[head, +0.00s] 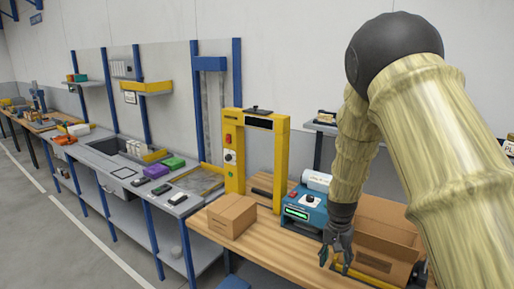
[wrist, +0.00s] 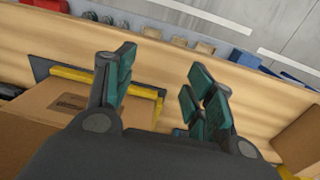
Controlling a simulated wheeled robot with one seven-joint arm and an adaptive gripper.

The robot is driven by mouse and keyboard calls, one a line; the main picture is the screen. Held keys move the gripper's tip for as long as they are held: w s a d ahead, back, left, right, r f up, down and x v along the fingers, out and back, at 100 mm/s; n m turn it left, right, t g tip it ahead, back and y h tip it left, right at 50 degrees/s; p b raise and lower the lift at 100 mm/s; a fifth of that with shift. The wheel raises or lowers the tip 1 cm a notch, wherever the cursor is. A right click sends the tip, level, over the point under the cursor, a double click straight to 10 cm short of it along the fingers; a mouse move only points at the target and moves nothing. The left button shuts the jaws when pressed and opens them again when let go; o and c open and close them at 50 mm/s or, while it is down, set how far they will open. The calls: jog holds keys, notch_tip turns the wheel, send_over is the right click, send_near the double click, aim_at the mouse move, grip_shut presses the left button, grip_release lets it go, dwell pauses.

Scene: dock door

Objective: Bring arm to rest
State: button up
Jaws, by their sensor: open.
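My arm comes down from the upper right of the head view and bends over the wooden bench (head: 262,258). My gripper (head: 338,256) hangs fingers down above the bench, in front of the open cardboard box. In the wrist view my gripper (wrist: 163,95) shows two teal-padded fingers spread apart with nothing between them. Below the fingers are the bench top and a yellow bar (wrist: 90,80). I cannot tell the exact height of the fingertips above the bench.
A blue device (head: 303,213) with a green display stands just left of my gripper. An open cardboard box (head: 385,262) is at its right. A closed carton (head: 232,215) and a yellow frame (head: 233,160) stand further left. The floor (head: 75,262) at left is clear.

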jog(key=s+d+f+n+b, duration=0.1)
jog(key=s+f+n, duration=0.1)
jog(key=s+f, duration=0.85)
jog(key=s+f+n+b, duration=0.1)
jog(key=s+f+b, duration=0.1)
jog(key=s+f, duration=0.85)
jog(key=s+a+f+n+b, duration=0.1)
jog(key=s+f, duration=0.5)
jog(key=s, duration=0.5)
jog(key=s+a+f+n+b, duration=0.1)
jog(key=s+a+f+n, duration=0.1)
jog(key=s+f, duration=0.5)
jog(key=s, duration=0.5)
jog(key=shift+s+n+y, duration=0.25)
jog(key=shift+n+y, duration=0.05)
